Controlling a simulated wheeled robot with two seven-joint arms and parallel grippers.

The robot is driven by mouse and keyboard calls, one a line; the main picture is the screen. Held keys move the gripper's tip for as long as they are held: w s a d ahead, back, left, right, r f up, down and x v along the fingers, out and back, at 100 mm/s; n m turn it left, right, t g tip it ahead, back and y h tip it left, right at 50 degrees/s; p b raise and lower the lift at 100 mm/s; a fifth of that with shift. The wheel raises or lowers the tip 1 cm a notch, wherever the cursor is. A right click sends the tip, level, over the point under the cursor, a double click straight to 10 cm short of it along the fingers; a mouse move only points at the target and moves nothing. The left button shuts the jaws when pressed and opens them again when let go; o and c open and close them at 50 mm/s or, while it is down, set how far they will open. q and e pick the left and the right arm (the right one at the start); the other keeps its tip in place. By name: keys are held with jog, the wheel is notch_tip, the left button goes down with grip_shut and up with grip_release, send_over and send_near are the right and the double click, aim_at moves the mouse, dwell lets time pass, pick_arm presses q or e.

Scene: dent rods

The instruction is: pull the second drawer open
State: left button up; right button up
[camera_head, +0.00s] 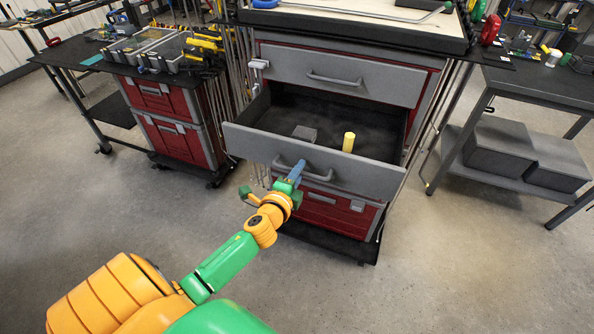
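The second drawer (352,172) of the middle cabinet stands far out, below a closed grey top drawer (375,76). Its dark inside shows a small grey block (304,133) and a yellow cylinder (348,142). A grey bar handle (318,177) is on its front. My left gripper (298,171) is at the left part of this handle, its blue end overlapping the bar. The gap between its fingers is hidden from this angle, so I cannot tell its grip. My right gripper is not in view.
Below the drawer is a red drawer front (335,214) and a black wheeled base. A red cabinet (172,125) under a tool-laden top stands left. A dark table (540,84) with grey boxes (490,146) beneath stands right. The floor in front is clear.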

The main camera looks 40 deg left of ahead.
pick_arm(q)
jog(key=v, duration=0.6)
jog(key=shift+s, duration=0.3)
